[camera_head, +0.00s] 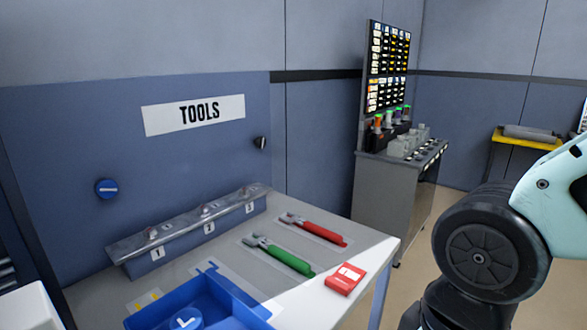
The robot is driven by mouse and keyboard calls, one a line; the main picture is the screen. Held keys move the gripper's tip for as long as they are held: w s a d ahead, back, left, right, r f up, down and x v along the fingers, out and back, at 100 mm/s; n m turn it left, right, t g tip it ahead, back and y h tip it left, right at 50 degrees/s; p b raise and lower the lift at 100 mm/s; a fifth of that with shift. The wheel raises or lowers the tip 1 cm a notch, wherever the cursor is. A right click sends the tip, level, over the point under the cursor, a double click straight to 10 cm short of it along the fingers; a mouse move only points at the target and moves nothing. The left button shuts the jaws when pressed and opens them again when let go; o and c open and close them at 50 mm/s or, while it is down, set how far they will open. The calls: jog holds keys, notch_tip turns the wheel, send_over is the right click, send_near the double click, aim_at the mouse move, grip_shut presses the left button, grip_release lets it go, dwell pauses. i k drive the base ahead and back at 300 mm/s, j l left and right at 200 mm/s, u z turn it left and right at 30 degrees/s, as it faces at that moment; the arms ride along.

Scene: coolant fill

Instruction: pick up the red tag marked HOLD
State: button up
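A small red block-like piece with a white label (345,279) lies flat at the front right corner of the grey table (330,305). The writing on its label is too small to read, so I cannot tell whether it says HOLD. No other red tag is clear in view. Part of my arm shows at the right, apart from the table. My gripper is out of view.
A red-handled tool (318,230) and a green-handled tool (285,260) lie behind and left of the red piece. A blue tray (262,312) stands at front left. A numbered rack (190,232) runs along the back. A grey cabinet (385,190) stands beyond.

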aim_at(347, 276)
jog(key=l+u, duration=0.25)
jog(key=l, duration=0.45)
jog(key=k+l+u, duration=0.1)
jog(key=l+u, duration=0.15)
jog(key=l, duration=0.5)
